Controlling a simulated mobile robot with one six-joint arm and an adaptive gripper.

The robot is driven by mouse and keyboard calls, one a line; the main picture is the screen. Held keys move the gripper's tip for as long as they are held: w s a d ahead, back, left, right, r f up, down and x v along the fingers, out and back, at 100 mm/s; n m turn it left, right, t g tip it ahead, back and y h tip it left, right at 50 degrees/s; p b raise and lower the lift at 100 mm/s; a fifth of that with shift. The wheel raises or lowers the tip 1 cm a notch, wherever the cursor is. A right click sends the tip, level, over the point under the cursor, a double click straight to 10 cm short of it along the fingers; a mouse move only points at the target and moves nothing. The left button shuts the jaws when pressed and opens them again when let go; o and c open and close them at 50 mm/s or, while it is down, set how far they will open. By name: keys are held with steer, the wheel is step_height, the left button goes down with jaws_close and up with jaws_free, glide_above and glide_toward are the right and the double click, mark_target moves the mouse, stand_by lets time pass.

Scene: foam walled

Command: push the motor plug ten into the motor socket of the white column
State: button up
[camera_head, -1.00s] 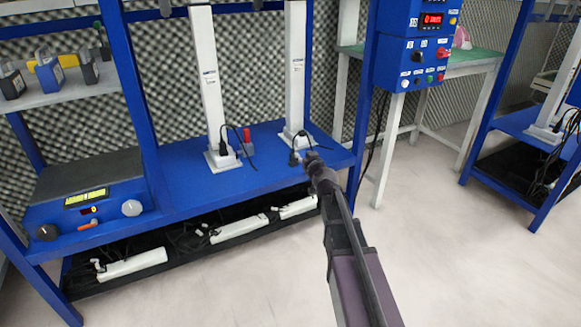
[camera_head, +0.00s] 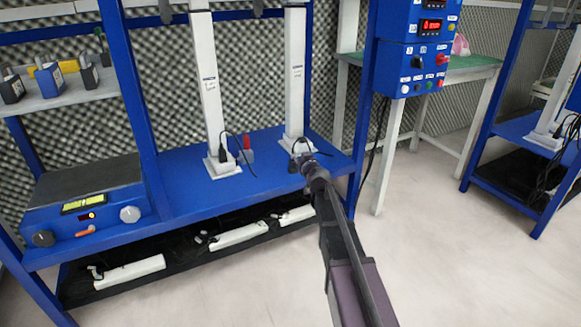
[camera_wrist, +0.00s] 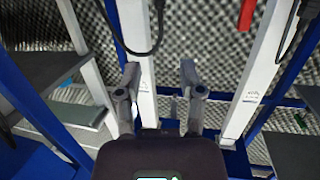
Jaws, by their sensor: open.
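A white column (camera_head: 295,80) stands upright on the blue bench at the right, and my gripper (camera_head: 305,162) is in front of its base. A black plug and cable (camera_head: 301,143) show beside that base, partly hidden by my gripper. I cannot read a number on the plug, and the socket is not clearly visible. In the wrist view my gripper (camera_wrist: 160,82) is open, with nothing seen between its fingers. A white column (camera_wrist: 140,50) runs behind the fingers, and a black cable (camera_wrist: 150,42) loops at the top, apart from the fingertips.
A second white column (camera_head: 208,85) with a black plug (camera_head: 222,153) stands to the left, next to a red-topped grey item (camera_head: 246,148). A blue instrument (camera_head: 85,205) sits at the bench's left. A blue control box (camera_head: 413,60) is at the right. The bench front is clear.

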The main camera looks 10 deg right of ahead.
steer(key=shift+x, duration=1.65)
steer(key=shift+b+x, duration=0.75)
steer(key=shift+x, duration=1.85)
steer(key=shift+a+f, duration=0.1)
steer(key=shift+f, duration=0.05)
jaws_close()
